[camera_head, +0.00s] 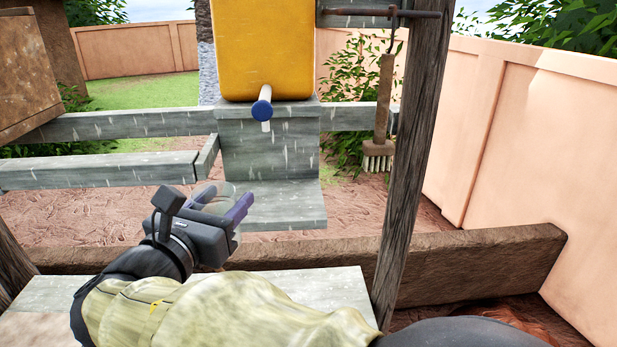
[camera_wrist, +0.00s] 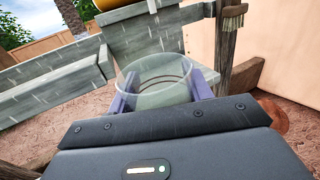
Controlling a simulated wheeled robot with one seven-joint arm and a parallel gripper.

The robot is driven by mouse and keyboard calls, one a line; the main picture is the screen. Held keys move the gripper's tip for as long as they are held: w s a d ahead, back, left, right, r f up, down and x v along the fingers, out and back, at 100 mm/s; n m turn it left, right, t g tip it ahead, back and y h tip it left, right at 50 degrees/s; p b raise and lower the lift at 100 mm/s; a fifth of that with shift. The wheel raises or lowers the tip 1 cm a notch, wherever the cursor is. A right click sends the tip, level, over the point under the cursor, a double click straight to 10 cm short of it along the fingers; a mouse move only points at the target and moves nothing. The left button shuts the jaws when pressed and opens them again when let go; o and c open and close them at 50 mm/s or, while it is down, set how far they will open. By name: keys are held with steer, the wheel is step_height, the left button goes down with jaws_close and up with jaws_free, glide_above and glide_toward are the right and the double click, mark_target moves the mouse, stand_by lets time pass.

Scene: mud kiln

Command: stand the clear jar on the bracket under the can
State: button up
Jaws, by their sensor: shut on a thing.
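A yellow can (camera_head: 265,48) stands high on a grey wooden ledge, with a blue-tipped spout (camera_head: 262,106) pointing forward. Below it a grey wooden bracket (camera_head: 285,207) juts out as a small shelf, with nothing on it in the head view. My gripper (camera_head: 228,204) is shut on the clear jar (camera_wrist: 157,82), which stands between the two purple fingers (camera_wrist: 205,84) in the wrist view. In the head view the jar (camera_head: 209,192) is partly hidden by my gripper, just left of the bracket. I cannot tell whether the jar touches the bracket.
Grey rails (camera_head: 100,170) run to the left of the bracket. A brush (camera_head: 380,115) hangs from a hook beside a dark post (camera_head: 412,165) on the right. A low mud wall (camera_head: 450,265) and a pale bench top (camera_head: 320,292) lie in front.

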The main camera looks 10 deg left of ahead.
steer(key=w+d+p, duration=0.3)
steer(key=w+p, duration=0.4)
steer(key=w, duration=1)
steer(key=shift+w, duration=0.35)
step_height(320, 180, down, 3)
steer(key=shift+a+f+p, duration=0.1)
steer(key=shift+p, duration=1.1)
steer(key=shift+f, duration=0.15)
steer(key=shift+f, duration=0.1)
